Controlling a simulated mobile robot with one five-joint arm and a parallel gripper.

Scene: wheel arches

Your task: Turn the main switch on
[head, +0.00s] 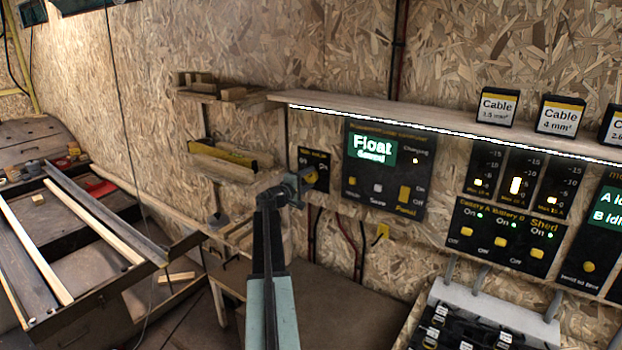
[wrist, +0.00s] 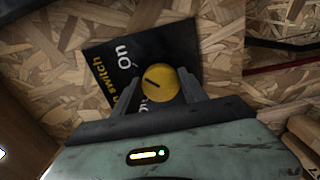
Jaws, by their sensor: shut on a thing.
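The main switch panel (head: 318,160) is a small black plate on the chipboard wall, left of the large controller panel. In the wrist view the panel (wrist: 110,60) shows tilted, with yellow "switch" lettering and a white "On"; another white label below is partly hidden by my gripper. Its round yellow knob (wrist: 166,84) has a short black mark pointing to the left and slightly up in that view. My gripper (head: 303,181) reaches the panel's lower part. In the wrist view my gripper (wrist: 157,79) is shut on the knob, one finger on each side.
The controller panel (head: 384,170) reads "Float" on a lit screen. A wooden shelf (head: 420,117) with an LED strip runs above it. Battery and shed switches (head: 503,238) are on the right. Small shelves (head: 222,160) are left of my arm, and a cluttered workbench is at far left.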

